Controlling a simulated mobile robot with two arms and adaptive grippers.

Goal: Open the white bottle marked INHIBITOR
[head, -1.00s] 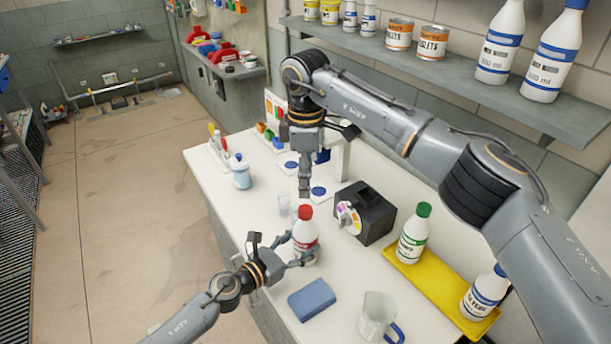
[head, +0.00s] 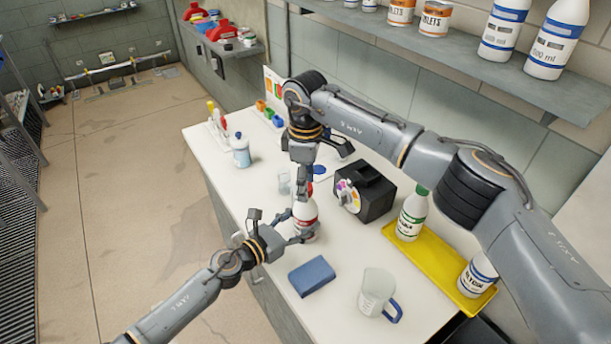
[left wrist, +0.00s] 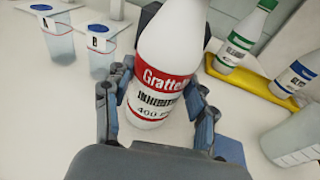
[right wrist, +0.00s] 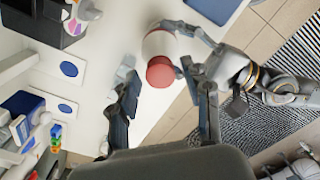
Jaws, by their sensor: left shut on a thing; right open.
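The white INHIBITOR bottle (head: 305,213) stands upright on the white worktop, with a red label and red cap. Its label shows in the left wrist view (left wrist: 158,88). My left gripper (head: 292,226) is shut around the bottle's body, one finger on each side (left wrist: 157,105). My right gripper (head: 304,192) points down from above at the bottle's top and is open. In the right wrist view the red cap (right wrist: 161,72) lies between its spread fingers (right wrist: 166,84), with a gap showing at each side. In the head view the right gripper partly hides the cap.
A black device (head: 366,190) is right of the bottle, beside a yellow tray (head: 432,262) with green-capped and blue-capped bottles. Clear cups (left wrist: 102,57) stand close by.

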